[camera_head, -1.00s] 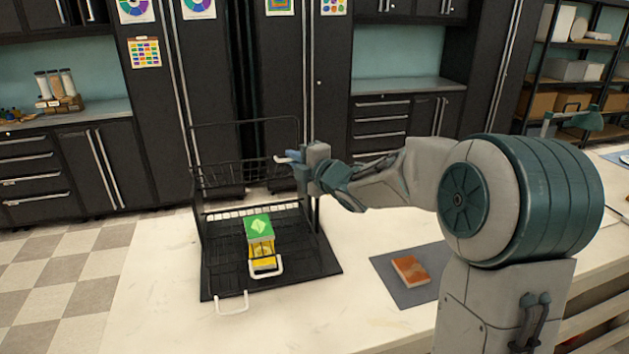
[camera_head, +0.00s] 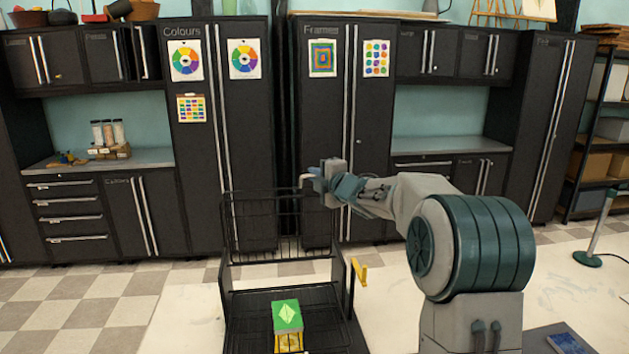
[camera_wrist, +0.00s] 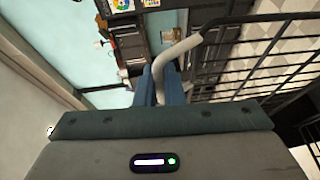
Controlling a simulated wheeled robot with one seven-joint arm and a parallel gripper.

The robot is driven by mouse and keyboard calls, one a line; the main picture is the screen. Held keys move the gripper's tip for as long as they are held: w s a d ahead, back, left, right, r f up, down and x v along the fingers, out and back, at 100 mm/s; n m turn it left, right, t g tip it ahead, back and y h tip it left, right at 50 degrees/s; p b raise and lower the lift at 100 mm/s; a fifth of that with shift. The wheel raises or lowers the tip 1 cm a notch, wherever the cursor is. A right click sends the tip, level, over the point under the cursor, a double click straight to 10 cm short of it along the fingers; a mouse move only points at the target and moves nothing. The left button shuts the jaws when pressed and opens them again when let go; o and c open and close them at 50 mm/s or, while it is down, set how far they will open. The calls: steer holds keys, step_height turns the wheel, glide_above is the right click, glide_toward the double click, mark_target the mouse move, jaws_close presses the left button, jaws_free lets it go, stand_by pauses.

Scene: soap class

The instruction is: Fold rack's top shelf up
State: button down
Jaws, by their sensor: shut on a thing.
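My gripper (camera_head: 318,173) is at the shelf's upper right corner, shut on the pale grey shelf handle (camera_head: 305,177). In the wrist view my blue fingers (camera_wrist: 160,84) close around the handle (camera_wrist: 180,52), and the shelf's black wires (camera_wrist: 262,50) run off to the right.
A green-topped, yellow-sided block (camera_head: 287,318) sits on the rack's lower level. A yellow bracket-like piece (camera_head: 359,272) shows at the rack's right side. Dark cabinets (camera_head: 375,190) stand behind, across the floor. A dark blue item (camera_head: 568,342) lies at the lower right.

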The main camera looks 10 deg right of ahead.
steer(key=shift+w+a+p, duration=0.1)
steer(key=shift+w+p, duration=0.2)
steer(key=shift+w, duration=1)
steer(key=c, duration=1.6)
jaws_free()
steer(key=shift+o, duration=0.2)
steer(key=b+v, duration=0.4)
steer(key=v, duration=0.9)
steer(key=shift+s, duration=0.4)
